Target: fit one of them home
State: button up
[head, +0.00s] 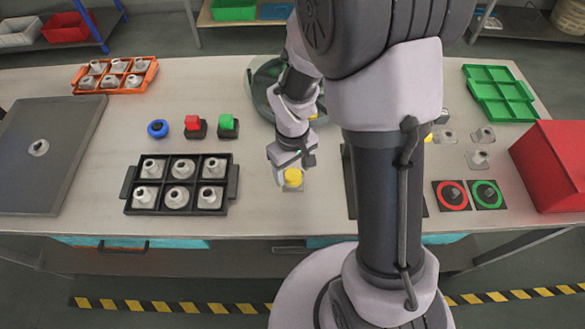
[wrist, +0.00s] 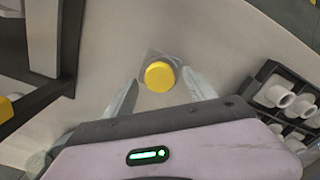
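A yellow round-topped piece (head: 293,177) on a small grey square base stands on the bench in front of my arm. It also shows in the wrist view (wrist: 160,76). My gripper (head: 294,164) is right over it. In the wrist view its pale fingers are spread on either side of the yellow piece, with gaps between, and hold nothing. Pale fittings with a hole in the top fill the black tray (head: 131,189) to the left. More sit in the orange tray (head: 76,82) at the back left. One pale fitting (head: 39,148) stands on the dark plate (head: 60,115).
Blue (head: 158,128), red (head: 194,121) and green (head: 228,122) pieces stand behind the black tray. At right are an empty green tray (head: 500,93), several grey pieces (head: 477,158), red-ring (head: 453,195) and green-ring (head: 488,194) pads, and a red box (head: 555,165).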

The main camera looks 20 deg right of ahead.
aim_at(293, 174)
jog(key=shift+r, duration=0.1)
notch_tip(293, 174, up, 17)
jog(key=p, duration=0.6)
jog(key=shift+r, duration=0.1)
jog(key=s+a+r+m+t+y+b, duration=0.1)
jog(key=s+a+m+t+b, duration=0.1)
jog(key=s+m+t+b, duration=0.1)
jog(key=s+a+r+m+t+y+b, duration=0.1)
jog(key=s+m+t+b, duration=0.1)
jog(key=s+m+b, duration=0.3)
jog(key=s+b, duration=0.3)
jog(key=s, duration=0.2)
jog(key=shift+a+t, duration=0.4)
dwell(0.8)
